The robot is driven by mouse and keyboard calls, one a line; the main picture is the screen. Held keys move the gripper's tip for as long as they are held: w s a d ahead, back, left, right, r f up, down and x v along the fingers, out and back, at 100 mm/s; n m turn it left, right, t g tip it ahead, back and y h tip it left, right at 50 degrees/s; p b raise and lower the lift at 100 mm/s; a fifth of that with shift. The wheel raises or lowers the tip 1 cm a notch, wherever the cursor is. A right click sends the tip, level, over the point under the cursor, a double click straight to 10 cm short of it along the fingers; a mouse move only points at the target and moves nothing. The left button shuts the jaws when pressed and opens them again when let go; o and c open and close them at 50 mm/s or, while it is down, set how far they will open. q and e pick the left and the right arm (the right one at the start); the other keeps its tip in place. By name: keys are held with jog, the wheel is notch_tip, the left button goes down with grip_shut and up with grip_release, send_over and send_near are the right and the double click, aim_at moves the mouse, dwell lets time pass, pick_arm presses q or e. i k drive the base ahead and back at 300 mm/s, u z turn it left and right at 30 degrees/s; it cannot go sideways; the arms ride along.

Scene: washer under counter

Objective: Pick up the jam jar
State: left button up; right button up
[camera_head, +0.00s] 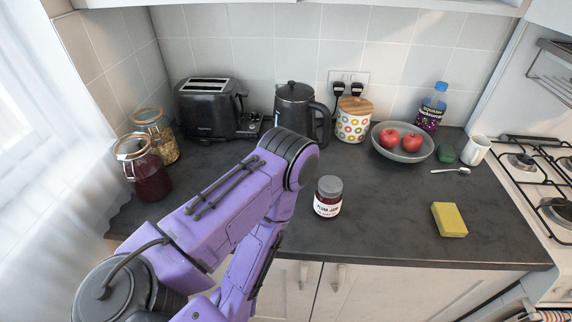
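The jam jar (327,208) has a grey lid, a white label reading plum jam and dark contents. It stands upright on the dark counter near its front edge, just right of the bent elbow of my purple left arm. The jar looks unobstructed and the arm appears apart from it. The forearm runs down from the elbow in front of the cabinet doors. The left gripper is out of sight. My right arm and gripper do not show.
Two glass jars (142,178) stand at left, with a toaster (207,110) and kettle (296,112) behind. A fruit bowl (402,152) and yellow sponge (449,219) are to the right, before the gas hob (519,181). The counter around the jar's right side is clear.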

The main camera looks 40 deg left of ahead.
aim_at(325, 207)
jog(key=u, duration=1.85)
jog(key=k, duration=0.9)
jog(key=z, duration=0.7)
jog(key=i, duration=1)
